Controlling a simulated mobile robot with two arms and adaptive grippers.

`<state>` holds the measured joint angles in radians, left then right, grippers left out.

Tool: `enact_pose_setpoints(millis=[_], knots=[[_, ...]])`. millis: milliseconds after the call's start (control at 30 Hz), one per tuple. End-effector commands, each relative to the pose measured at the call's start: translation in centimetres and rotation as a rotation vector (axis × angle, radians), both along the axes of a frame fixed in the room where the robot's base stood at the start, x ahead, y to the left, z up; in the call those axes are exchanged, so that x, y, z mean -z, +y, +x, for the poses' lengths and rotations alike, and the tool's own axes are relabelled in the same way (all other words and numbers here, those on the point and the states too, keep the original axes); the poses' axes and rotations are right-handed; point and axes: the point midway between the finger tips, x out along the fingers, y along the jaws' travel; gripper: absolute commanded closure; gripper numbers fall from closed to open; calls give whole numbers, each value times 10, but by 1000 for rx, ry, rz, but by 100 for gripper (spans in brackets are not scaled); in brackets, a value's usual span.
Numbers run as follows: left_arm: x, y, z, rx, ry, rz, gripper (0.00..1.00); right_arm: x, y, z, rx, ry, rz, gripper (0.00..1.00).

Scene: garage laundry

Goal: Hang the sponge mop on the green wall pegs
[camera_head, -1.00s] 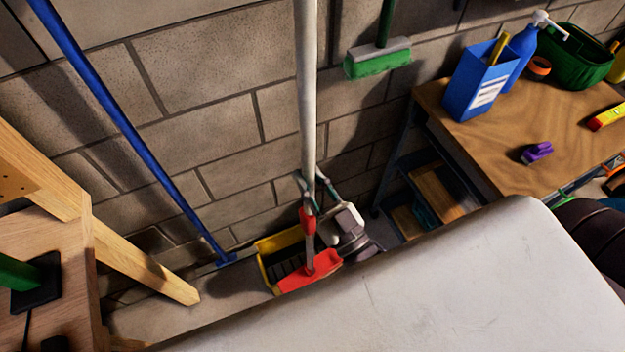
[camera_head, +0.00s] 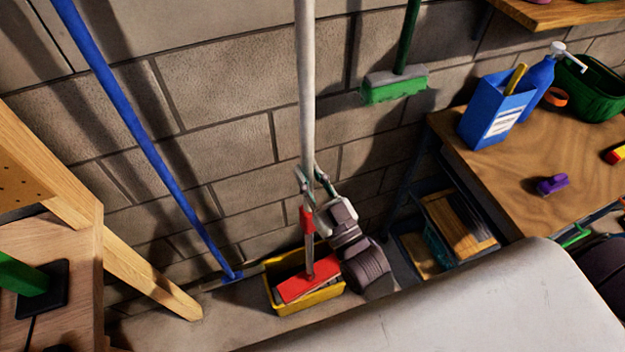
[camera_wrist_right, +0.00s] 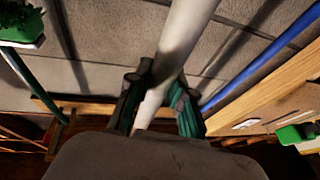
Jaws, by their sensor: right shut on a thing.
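The sponge mop has a long white pole (camera_head: 306,85), a red joint and a flat red head (camera_head: 309,279). It stands nearly upright in the head view, its top outside the picture. The head appears over or inside the yellow bucket (camera_head: 329,299); I cannot tell whether it touches it. My right gripper (camera_head: 315,188) is shut on the lower pole above the red joint. In the right wrist view, the pole (camera_wrist_right: 186,38) runs between my two fingers (camera_wrist_right: 158,101). The green wall pegs are not in view. My left gripper is not in view.
A blue pole (camera_head: 134,122) leans at the block wall on the left, beside a wooden frame (camera_head: 150,268). A green brush (camera_head: 395,87) hangs at right. A workbench (camera_head: 500,185) holds a blue box (camera_head: 494,112) and bottle. A white surface (camera_head: 480,310) fills the front.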

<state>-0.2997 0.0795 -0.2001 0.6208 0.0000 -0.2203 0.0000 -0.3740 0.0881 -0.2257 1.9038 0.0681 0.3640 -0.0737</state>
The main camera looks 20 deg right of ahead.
Motion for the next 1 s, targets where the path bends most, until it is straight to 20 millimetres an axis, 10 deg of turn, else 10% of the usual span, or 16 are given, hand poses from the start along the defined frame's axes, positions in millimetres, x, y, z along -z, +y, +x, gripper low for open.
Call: enact_pose_setpoints(millis=[1000], knots=[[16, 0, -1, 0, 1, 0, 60, 5, 2, 69, 0, -7, 1, 100]])
